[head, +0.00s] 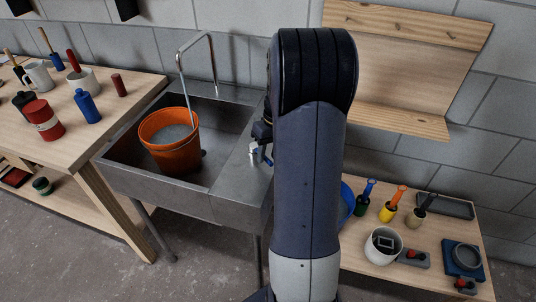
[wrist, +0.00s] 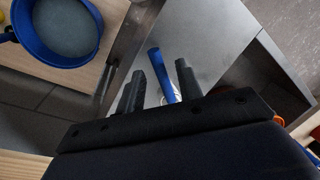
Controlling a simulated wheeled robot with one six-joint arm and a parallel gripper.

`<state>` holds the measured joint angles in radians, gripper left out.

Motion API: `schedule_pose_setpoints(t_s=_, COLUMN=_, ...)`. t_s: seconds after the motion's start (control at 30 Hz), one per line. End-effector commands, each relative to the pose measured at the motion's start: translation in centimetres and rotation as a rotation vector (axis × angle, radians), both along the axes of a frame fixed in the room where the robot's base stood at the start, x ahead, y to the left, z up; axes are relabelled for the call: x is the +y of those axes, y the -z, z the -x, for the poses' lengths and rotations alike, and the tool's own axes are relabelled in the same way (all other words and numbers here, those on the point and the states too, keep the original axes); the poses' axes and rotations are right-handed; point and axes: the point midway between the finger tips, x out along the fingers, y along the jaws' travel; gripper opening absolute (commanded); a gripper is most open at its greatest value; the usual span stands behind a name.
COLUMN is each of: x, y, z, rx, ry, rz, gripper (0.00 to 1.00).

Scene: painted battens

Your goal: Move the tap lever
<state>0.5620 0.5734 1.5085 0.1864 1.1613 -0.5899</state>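The tap lever is a blue bar (wrist: 159,69) on a pale base, mounted on the grey metal sink top. In the wrist view it stands between the two dark fingers of my gripper (wrist: 160,72), with a gap on each side. The fingers are apart and hold nothing. In the head view my gripper (head: 262,131) is just above the small blue and white lever (head: 255,152), partly hidden by my arm. The curved metal spout (head: 213,60) rises at the back of the sink (head: 228,190).
An orange bucket (head: 170,155) stands in the basin. A wooden bench (head: 100,130) with bottles and tools is at left. At right, a low table (head: 400,285) holds brushes and pots. A blue tub (wrist: 88,52) shows beside the sink. A wooden shelf (head: 400,120) hangs behind.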

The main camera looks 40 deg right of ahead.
Motion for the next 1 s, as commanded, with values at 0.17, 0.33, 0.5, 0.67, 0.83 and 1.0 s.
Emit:
schedule_pose_setpoints(t_s=0.17, x=-0.7, y=-3.3, z=0.0, rx=-0.006, ry=0.001, rz=0.003, gripper=0.34)
schedule_pose_setpoints(t_s=0.33, x=-1.4, y=-6.7, z=0.0, rx=-0.005, ry=0.001, rz=0.003, gripper=0.34)
schedule_pose_setpoints(t_s=0.5, x=-1.8, y=-8.9, z=0.1, rx=-0.002, ry=0.000, rz=0.001, gripper=0.34)
schedule_pose_setpoints(t_s=0.67, x=-1.9, y=-9.6, z=0.1, rx=-0.001, ry=0.000, rz=0.001, gripper=0.34)
schedule_pose_setpoints(t_s=0.83, x=-1.9, y=-9.7, z=0.1, rx=0.000, ry=0.000, rz=0.000, gripper=0.34)
schedule_pose_setpoints(t_s=1.0, x=-1.9, y=-9.5, z=0.1, rx=0.000, ry=0.000, rz=0.000, gripper=0.34)
